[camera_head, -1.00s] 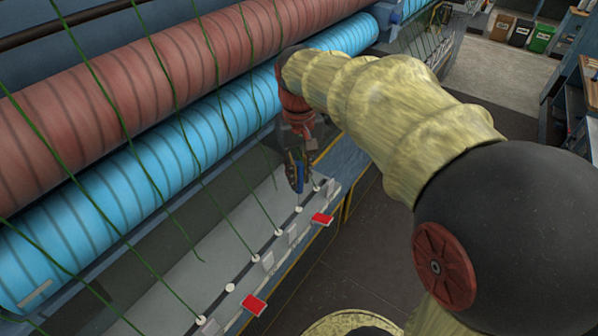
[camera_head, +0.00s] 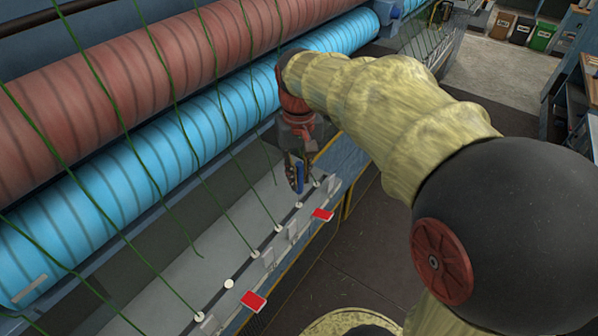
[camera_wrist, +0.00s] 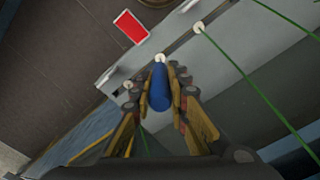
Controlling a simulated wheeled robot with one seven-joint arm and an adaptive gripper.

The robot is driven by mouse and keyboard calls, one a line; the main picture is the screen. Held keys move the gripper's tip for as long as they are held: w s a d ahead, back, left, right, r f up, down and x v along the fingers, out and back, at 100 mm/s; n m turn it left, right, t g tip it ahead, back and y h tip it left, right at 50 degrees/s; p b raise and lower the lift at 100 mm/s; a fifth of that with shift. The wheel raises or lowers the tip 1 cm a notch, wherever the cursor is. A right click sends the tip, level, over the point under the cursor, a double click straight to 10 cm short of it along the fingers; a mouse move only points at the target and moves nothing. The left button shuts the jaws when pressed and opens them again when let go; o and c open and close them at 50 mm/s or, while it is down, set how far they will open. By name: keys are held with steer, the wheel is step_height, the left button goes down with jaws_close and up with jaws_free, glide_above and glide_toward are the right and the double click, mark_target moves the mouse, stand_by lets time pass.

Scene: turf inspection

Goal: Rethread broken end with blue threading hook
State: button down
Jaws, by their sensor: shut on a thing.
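My gripper (camera_head: 297,175) is shut on the blue threading hook (camera_wrist: 160,88), whose blue handle sits between the two fingers. In the head view the blue handle (camera_head: 299,177) hangs roughly upright above the far part of the pale guide plate. I cannot make out the hook's thin tip. A green broken end (camera_head: 190,236) hangs loose over the plate, left of and apart from my gripper. A white eyelet (camera_head: 229,284) near it has no thread in it. Neighbouring green threads run down to their own eyelets (camera_head: 254,254).
Two red tabs, one near (camera_head: 253,301) and one far (camera_head: 323,214), stand along the plate's right edge. A blue roller (camera_head: 150,170) and a red-brown roller (camera_head: 130,95) lie at left. Several taut green threads cross the space left of my gripper. Floor is open at right.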

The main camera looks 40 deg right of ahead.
mark_target(299, 164)
steer(key=shift+f+b, duration=0.35)
steer(key=shift+f, duration=0.3)
steer(key=shift+r, duration=0.2)
stand_by(0.3)
steer(key=shift+r+p, duration=2.65)
steer(key=shift+r, duration=0.95)
